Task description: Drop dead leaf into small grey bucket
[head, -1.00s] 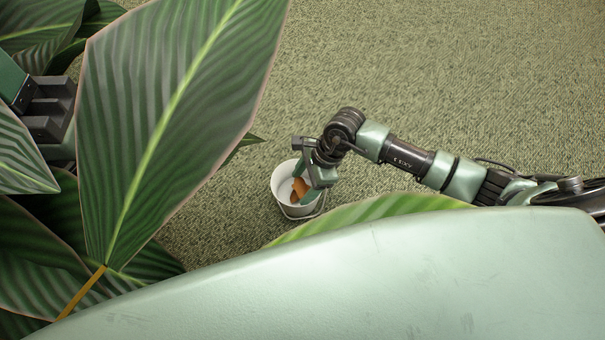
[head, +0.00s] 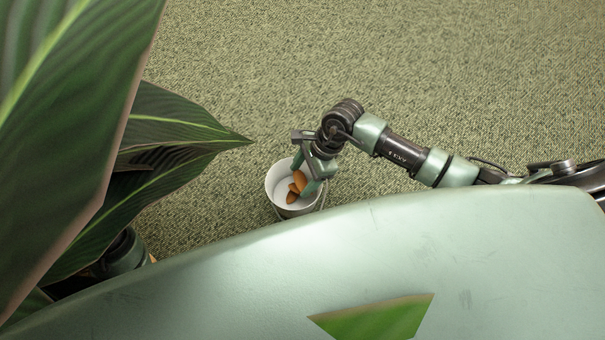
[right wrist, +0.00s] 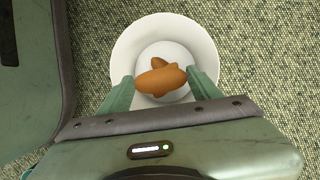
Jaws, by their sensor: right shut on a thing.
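The small bucket (head: 275,181), white inside and grey outside, stands on the carpet. It also shows below the jaws in the right wrist view (right wrist: 128,52). My right gripper (head: 302,178) is over the bucket, its fingers pointing down at the opening. It is shut on a brown dead leaf (right wrist: 163,80), which also shows in the head view (head: 299,180). A second brown leaf piece (head: 292,195) shows beyond the held one, within the bucket's outline; whether it lies on the bottom cannot be told. My left gripper is not visible.
Large green plant leaves (head: 62,110) fill the left side of the head view, one close to the camera. A green leaf tip (head: 375,318) shows at the bottom, over my pale green body. The carpet (head: 420,60) beyond the bucket is clear.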

